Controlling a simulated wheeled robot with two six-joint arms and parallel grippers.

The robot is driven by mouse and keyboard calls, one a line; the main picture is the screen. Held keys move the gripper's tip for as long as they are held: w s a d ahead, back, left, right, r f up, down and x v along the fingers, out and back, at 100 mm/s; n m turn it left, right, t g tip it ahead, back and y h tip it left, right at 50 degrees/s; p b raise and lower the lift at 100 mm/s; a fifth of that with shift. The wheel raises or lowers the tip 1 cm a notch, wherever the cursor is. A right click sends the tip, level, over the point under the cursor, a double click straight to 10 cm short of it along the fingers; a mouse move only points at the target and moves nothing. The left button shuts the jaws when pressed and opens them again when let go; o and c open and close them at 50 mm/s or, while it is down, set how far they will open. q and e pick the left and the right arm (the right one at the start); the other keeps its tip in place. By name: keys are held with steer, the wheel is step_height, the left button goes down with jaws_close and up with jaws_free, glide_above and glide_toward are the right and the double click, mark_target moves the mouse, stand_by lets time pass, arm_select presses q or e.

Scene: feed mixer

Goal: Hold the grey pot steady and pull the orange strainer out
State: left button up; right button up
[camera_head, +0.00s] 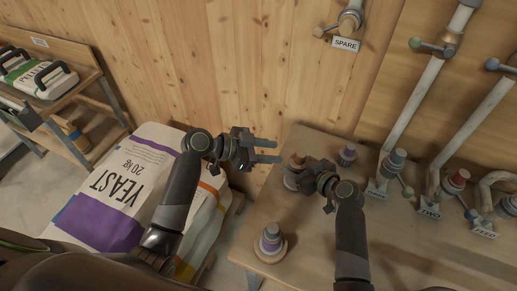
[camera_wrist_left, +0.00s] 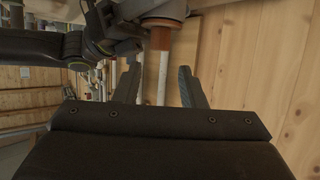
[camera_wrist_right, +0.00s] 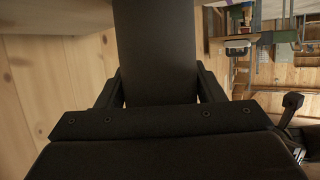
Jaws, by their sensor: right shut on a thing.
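The orange strainer (camera_head: 297,158) shows as a brownish-orange top at the table's far left corner, beside my right gripper (camera_head: 304,172). In the right wrist view my right gripper is shut on a dark grey cylinder, the grey pot (camera_wrist_right: 155,50); in the head view the gripper hides much of it. My left gripper (camera_head: 278,151) is open and empty, left of the strainer and apart from it, fingers pointing right. In the left wrist view the orange strainer (camera_wrist_left: 160,38) shows ahead, between and beyond the fingertips. How deep it sits in the pot is unclear.
A purple-banded grey fitting (camera_head: 270,240) stands on the table's front left. Pipes with valves (camera_head: 433,185) line the right. Yeast sacks (camera_head: 120,185) lie left, under my left arm. The table's front right is clear.

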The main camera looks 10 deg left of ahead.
mark_target(298, 154)
arm_select(q)
steer(key=x, duration=0.8)
steer(key=shift+d+f, duration=0.1)
jaws_close()
steer(key=shift+r, duration=0.25)
steer(key=shift+r, duration=0.75)
steer(key=shift+r, duration=0.15)
steer(key=shift+r, duration=2.4)
